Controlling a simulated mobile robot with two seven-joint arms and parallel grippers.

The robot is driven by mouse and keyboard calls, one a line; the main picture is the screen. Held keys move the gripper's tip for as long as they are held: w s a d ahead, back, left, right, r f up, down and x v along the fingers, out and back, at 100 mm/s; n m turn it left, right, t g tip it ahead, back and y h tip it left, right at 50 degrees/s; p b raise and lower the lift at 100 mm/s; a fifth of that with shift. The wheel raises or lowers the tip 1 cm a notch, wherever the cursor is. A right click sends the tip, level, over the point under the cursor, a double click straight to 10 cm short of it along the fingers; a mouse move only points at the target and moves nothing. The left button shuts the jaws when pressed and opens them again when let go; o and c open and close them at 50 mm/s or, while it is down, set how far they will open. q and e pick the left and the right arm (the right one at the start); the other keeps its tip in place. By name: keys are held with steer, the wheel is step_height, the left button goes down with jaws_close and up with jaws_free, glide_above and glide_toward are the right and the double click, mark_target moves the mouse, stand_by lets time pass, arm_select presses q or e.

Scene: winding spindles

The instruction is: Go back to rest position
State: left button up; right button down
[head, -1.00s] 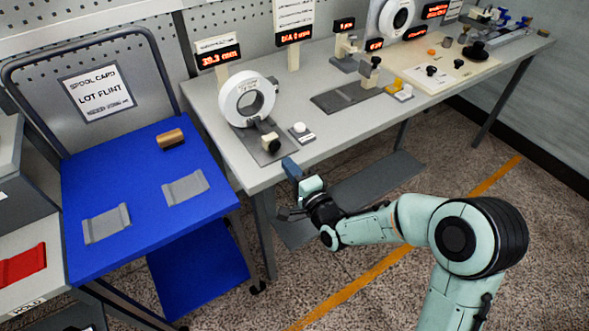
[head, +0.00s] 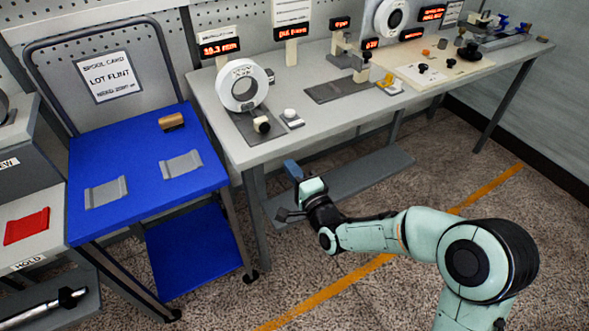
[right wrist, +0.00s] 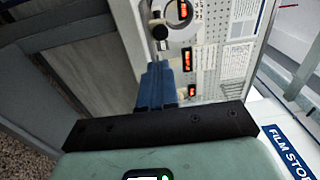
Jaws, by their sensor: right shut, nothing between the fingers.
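My right gripper (head: 292,171) hangs in front of the workbench's front edge in the head view, above the floor and lower shelf. Its blue fingers are together with nothing between them. The same blue fingers (right wrist: 157,86) show in the right wrist view, pointing toward the bench with its dials and red displays. My right arm comes in from the lower right. My left gripper is not in view.
The grey workbench (head: 330,120) carries a white ring-shaped gauge (head: 243,101), small fixtures and red displays. A blue cart (head: 135,215) at left holds a brown spool (head: 172,122) and two grey cradles. A red piece (head: 26,226) lies far left. Floor right of the bench is clear.

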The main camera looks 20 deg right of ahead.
steer(key=s+a+f+n+g+p, duration=0.1)
steer(key=s+f+n+g+p, duration=0.2)
steer(key=f, duration=0.4)
steer(key=s+a+f+n+g+y+p, duration=0.1)
steer(key=s+f+g+p, duration=0.2)
steer(key=s+f, duration=0.3)
steer(key=s+a+f+n+g+p, duration=0.1)
steer(key=s+f+n+g+p, duration=0.15)
steer(key=f, duration=0.55)
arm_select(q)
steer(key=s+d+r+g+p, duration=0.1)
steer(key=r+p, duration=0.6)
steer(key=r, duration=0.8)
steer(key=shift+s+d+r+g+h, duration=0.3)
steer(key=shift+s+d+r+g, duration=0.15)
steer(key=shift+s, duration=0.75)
arm_select(e)
steer(key=s+a+f+n+g, duration=0.2)
steer(key=s+g, duration=0.1)
steer(key=s, duration=0.5)
steer(key=s+a+f+n+g+y, duration=0.1)
steer(key=s+g, duration=0.3)
steer(key=s, duration=0.5)
steer(key=s+a+f+n+g, duration=0.3)
steer(key=s+g, duration=0.1)
steer(key=s, duration=0.4)
steer(key=shift+s+f+n, duration=0.15)
steer(key=shift+f+n, duration=0.1)
steer(key=shift+n, duration=0.1)
